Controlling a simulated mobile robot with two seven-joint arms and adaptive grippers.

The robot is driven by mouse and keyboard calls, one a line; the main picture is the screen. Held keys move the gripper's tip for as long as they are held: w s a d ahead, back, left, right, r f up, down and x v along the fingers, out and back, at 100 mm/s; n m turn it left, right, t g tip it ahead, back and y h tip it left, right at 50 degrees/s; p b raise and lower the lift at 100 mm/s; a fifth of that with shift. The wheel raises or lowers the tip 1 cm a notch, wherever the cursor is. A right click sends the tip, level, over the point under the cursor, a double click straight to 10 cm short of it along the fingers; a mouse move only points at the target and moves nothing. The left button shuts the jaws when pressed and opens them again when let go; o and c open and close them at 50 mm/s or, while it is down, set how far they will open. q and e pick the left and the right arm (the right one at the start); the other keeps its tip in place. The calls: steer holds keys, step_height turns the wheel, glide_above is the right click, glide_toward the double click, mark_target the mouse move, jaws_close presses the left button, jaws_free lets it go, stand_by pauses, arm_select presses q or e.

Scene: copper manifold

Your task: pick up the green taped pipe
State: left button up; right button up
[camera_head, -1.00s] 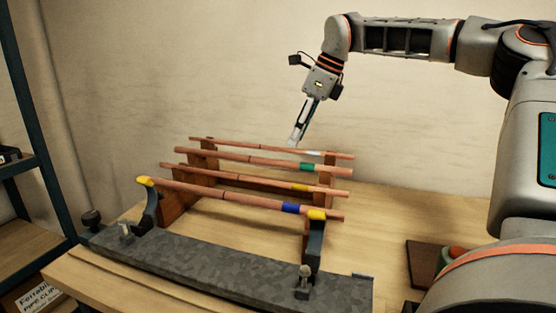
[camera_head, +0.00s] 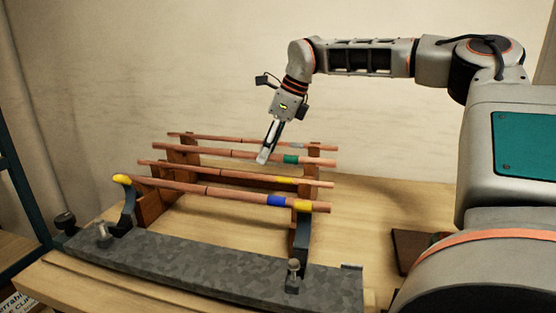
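The green taped pipe (camera_head: 222,153) is a copper pipe with a green band (camera_head: 291,159) towards its right end. It lies across the wooden rack (camera_head: 315,152), second from the back. My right gripper (camera_head: 263,158) points down at this pipe, left of the green band. Its fingertips overlap the pipe in the picture; I cannot tell whether they touch it. The fingers show nearly edge-on, so their opening is unclear. My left gripper is not in view.
A pipe with a pale band (camera_head: 230,140) lies behind. A yellow-banded pipe (camera_head: 225,175) and a blue-banded pipe (camera_head: 225,194) lie in front. A dark grey fixture bar (camera_head: 200,268) with two upright arms stands at the front.

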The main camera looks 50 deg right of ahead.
jaws_close()
steer(key=shift+r, duration=0.1)
steer(key=shift+r, duration=0.1)
